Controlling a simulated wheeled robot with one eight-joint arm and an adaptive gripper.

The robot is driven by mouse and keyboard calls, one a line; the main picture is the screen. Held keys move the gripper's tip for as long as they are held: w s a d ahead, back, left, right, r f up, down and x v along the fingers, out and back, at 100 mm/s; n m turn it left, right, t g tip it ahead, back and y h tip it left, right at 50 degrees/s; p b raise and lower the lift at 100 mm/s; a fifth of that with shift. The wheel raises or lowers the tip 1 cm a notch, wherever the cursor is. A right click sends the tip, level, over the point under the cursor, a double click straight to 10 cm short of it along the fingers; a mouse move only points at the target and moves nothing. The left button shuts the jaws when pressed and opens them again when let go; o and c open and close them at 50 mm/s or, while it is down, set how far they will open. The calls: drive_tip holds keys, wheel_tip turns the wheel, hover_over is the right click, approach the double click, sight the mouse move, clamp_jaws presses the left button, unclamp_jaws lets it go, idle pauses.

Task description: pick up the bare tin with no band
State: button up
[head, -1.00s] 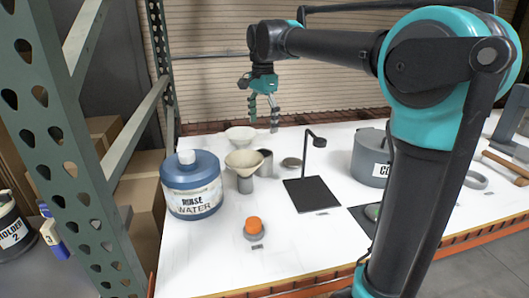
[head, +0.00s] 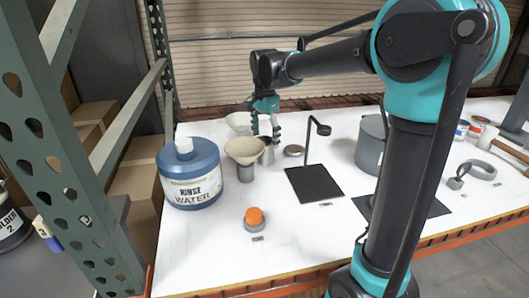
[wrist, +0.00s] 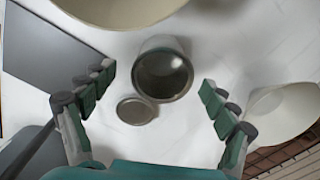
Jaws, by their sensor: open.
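A plain grey metal tin (head: 268,156) with an open top stands on the white table behind the cream funnel, which partly covers it in the head view. In the wrist view the tin (wrist: 162,74) lies between and beyond my fingertips, and I see no band on the part that shows. My gripper (head: 265,134) is open and pointing down just above the tin. It also shows in the wrist view (wrist: 158,98), its fingers wide apart and empty. I cannot tell whether the fingertips reach below the rim.
A cream funnel (head: 245,150) sits on a grey holder in front of the tin. A second cream bowl (head: 238,121) is behind. A blue rinse water jug (head: 190,175) stands left.

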drive_tip(key=shift+w+a+f, duration=0.1)
drive_tip(key=shift+f, duration=2.65)
drive_tip(key=c, duration=1.2)
